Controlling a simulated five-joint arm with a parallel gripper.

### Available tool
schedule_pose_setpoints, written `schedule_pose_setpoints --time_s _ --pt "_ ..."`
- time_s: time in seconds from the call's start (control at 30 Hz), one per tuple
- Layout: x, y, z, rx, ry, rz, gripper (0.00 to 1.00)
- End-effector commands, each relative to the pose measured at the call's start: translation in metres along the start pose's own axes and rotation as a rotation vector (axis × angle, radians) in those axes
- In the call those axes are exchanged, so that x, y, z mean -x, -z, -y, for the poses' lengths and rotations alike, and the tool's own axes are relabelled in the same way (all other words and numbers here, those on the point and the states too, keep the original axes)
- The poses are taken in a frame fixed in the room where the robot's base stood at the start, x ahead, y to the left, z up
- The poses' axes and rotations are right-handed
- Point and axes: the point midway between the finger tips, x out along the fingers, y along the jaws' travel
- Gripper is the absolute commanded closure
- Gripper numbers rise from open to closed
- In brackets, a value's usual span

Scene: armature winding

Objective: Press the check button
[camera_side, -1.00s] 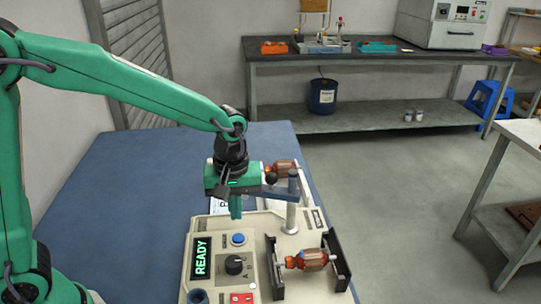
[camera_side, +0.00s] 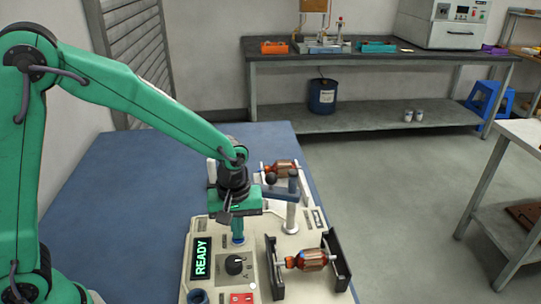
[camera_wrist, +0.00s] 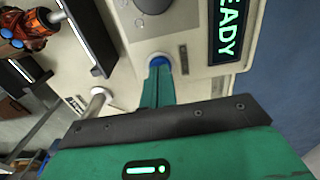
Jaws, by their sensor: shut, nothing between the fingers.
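A blue round button (camera_side: 239,240) sits on the beige control panel (camera_side: 214,226), beside the display reading READY (camera_side: 201,258). Its label is too small to read. My gripper (camera_side: 238,233) is shut and empty, pointing down with its fingertips at the button. In the wrist view the shut green fingertips (camera_wrist: 158,74) overlap the near part of the blue button (camera_wrist: 158,60), and its far rim shows past them. They look in contact or very nearly so; I cannot tell whether the button is pushed in.
A black knob (camera_side: 235,265) and a red switch (camera_side: 242,298) are on the same panel. An armature (camera_side: 308,260) rests in a black-sided holder to the right. A second armature (camera_side: 280,166) and a pale post (camera_side: 291,215) stand close behind my gripper.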

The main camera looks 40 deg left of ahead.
Motion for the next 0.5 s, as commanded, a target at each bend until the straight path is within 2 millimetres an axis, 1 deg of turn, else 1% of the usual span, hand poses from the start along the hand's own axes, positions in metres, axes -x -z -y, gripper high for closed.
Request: schedule_pose_setpoints --time_s 0.1,0.2,0.5 --pt "-0.011 0.000 0.001 0.000 0.003 0.002 1.00" --pt "-0.017 -0.001 0.001 0.000 0.005 0.003 1.00" --pt "-0.018 -0.001 0.002 0.000 0.006 0.003 1.00"
